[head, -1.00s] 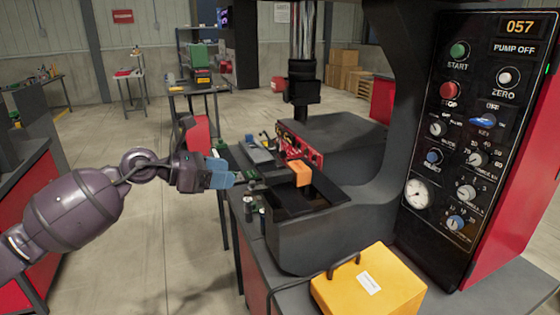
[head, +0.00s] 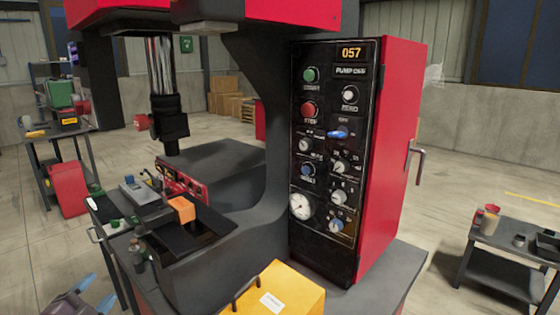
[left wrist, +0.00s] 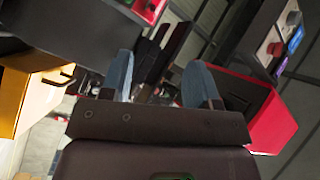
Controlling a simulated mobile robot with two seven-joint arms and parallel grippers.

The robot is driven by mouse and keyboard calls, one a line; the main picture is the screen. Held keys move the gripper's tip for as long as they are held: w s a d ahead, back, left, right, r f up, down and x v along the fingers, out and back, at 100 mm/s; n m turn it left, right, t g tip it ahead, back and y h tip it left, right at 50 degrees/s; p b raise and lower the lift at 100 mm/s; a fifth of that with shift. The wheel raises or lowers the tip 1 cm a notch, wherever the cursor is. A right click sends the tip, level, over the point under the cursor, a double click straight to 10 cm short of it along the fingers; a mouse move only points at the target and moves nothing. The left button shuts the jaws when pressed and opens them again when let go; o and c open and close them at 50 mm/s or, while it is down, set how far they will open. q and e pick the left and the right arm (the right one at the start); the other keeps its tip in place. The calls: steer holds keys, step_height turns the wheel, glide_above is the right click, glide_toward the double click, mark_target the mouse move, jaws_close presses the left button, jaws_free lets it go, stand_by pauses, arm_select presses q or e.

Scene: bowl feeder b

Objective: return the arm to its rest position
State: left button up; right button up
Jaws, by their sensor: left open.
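My left gripper (head: 82,295) shows at the bottom left edge of the head view, low and to the left of the press table. Its two blue fingertips are apart with nothing between them. In the left wrist view the fingers of the same gripper (left wrist: 160,82) stand wide apart and hold nothing. Most of my left arm is outside the head view. My right gripper is not in view.
A press with a control panel (head: 330,150) stands at centre. An orange block (head: 182,208) rests at the black tray (head: 185,240). A yellow case (head: 275,292) sits at the front. A small table (head: 510,245) stands right. Open floor lies between.

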arm_select(q)
steer(key=s+d+f+n+g+y, duration=0.1)
steer(key=s+d+f+n+g, duration=0.2)
steer(key=s+f, duration=0.7)
steer(key=s+d+f+n+g, duration=0.4)
steer(key=s+d+f+n, duration=0.4)
steer(key=s+f, duration=0.3)
step_height(320, 180, down, 3)
steer(key=shift+s+d+f+n+y, duration=0.15)
steer(key=shift+d+n+y, duration=0.2)
steer(key=shift+n, duration=0.35)
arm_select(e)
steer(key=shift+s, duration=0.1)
arm_select(q)
steer(key=shift+a, duration=0.1)
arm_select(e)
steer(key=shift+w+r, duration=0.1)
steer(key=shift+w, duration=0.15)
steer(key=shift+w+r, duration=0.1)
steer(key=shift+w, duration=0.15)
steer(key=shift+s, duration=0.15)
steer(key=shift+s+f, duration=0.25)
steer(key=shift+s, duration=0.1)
